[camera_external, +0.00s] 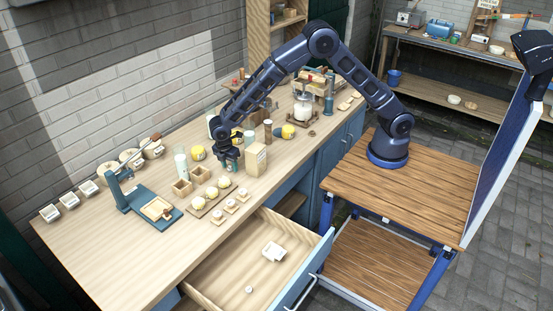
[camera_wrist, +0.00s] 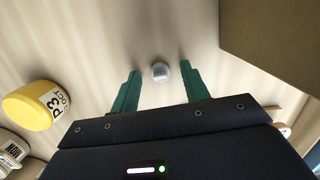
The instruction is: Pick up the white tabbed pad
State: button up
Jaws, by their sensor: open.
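My gripper (camera_external: 229,164) is over the wooden counter, between a yellow-ended jar (camera_external: 198,153) and a beige box (camera_external: 255,158). In the wrist view its two green fingers are spread apart. A small rounded white-and-grey piece (camera_wrist: 160,72) shows between the fingertips on or above the counter, with a gap on each side. It may be the white tabbed pad, but it is too small to tell. In the external view my gripper hides this spot.
The yellow jar (camera_wrist: 36,105) is left of the fingers in the wrist view, and the box (camera_wrist: 270,35) is at the right. Small wooden trays (camera_external: 210,197) with round pieces stand in front.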

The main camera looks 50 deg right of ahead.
grip_shut()
jog(key=shift+r, duration=0.1)
dwell(0.3)
